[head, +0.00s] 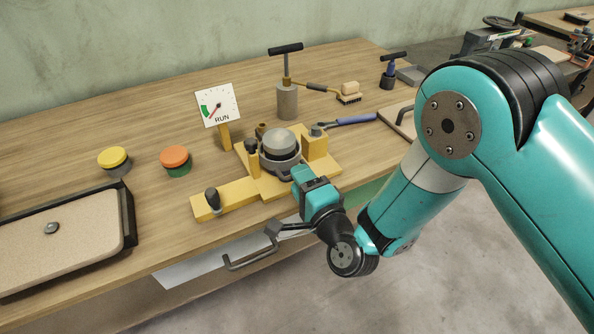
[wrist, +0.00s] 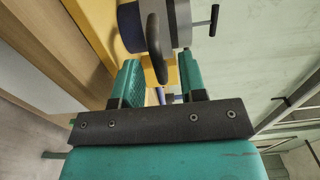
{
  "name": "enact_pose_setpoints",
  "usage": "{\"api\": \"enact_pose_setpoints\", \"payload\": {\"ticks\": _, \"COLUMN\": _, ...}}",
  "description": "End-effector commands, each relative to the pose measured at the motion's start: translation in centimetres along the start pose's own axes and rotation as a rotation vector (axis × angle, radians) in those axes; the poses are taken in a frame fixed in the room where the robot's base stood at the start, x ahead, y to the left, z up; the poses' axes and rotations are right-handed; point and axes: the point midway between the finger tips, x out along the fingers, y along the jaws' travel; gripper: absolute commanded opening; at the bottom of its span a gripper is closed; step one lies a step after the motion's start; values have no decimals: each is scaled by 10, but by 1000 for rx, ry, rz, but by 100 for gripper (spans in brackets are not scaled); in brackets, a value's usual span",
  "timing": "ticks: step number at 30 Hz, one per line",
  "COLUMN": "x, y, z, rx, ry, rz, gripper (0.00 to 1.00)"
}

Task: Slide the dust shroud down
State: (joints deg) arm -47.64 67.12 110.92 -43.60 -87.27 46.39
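The dust shroud seems to be the grey round collar (head: 264,165) around a domed grey part (head: 279,142) on the yellow fixture (head: 272,187). In the wrist view the grey round body (wrist: 181,18) shows at the top, with a dark curved handle (wrist: 157,48) on its near side. My gripper (head: 303,178) is at the front of the fixture, close to the collar. In the wrist view my gripper (wrist: 160,75) has its two teal fingers apart, one on each side of the dark handle. Gaps show beside the handle. The collar's front is partly hidden by my gripper in the head view.
A RUN gauge (head: 218,105) stands behind the fixture. Yellow (head: 113,157) and orange (head: 175,158) buttons are to the left, near a padded tray (head: 62,240). A dark-knobbed lever (head: 213,200) stands on the fixture's left arm.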

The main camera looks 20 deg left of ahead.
Motion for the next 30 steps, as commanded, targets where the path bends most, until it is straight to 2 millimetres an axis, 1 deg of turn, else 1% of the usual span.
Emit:
{"api": "enact_pose_setpoints", "payload": {"ticks": 1, "x": -2, "y": 5, "z": 0, "rx": 1, "ry": 0, "rz": -1, "gripper": 38}}
{"api": "enact_pose_setpoints", "payload": {"ticks": 14, "x": -22, "y": 5, "z": 0, "rx": 0, "ry": 0, "rz": -1, "gripper": 38}}
{"api": "enact_pose_setpoints", "payload": {"ticks": 30, "x": -58, "y": 4, "z": 0, "rx": 0, "ry": 0, "rz": -1, "gripper": 38}}
